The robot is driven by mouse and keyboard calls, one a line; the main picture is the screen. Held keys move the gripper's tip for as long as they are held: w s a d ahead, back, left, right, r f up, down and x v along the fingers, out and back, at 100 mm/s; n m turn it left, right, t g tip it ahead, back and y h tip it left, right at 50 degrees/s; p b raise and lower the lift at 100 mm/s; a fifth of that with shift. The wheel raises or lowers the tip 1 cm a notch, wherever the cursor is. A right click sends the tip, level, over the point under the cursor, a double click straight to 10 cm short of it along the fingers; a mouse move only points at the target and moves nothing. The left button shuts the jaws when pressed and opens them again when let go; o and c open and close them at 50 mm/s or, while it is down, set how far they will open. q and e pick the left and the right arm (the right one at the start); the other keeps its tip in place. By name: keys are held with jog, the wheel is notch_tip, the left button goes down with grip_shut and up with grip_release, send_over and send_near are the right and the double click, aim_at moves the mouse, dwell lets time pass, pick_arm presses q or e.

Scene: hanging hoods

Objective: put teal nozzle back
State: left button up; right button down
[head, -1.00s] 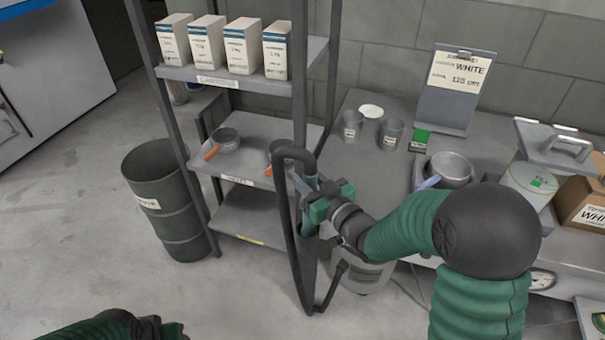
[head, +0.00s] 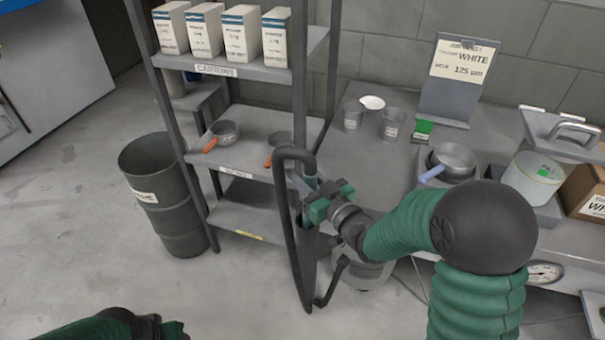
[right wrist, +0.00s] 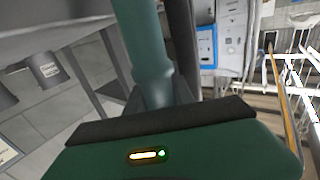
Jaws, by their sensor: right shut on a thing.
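The teal nozzle (head: 309,182) is in my right gripper (head: 320,203), in front of the shelf's right post. A black hose (head: 286,220) loops from its top down to the floor side. A dark upright tube (head: 306,245) stands right below the nozzle; whether the nozzle's lower end is inside it is hidden. In the right wrist view the teal nozzle (right wrist: 146,45) runs up from my gripper's dark jaw edge. My left gripper (head: 160,328) is at the bottom left edge, far from the nozzle, its jaws unclear.
A grey canister (head: 362,272) stands behind my right gripper. The shelf (head: 240,185) holds boxes and orange-handled pans. The bench (head: 400,170) carries cups, a pot (head: 452,163) and a white tub (head: 533,180). A dark bin (head: 165,200) stands left; floor at left is clear.

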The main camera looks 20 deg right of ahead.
jog(key=shift+f+b, duration=0.75)
jog(key=shift+f, duration=0.2)
jog(key=c, duration=1)
grip_release()
pick_arm(q)
jog(key=shift+x, duration=0.85)
jog(key=shift+s, duration=0.2)
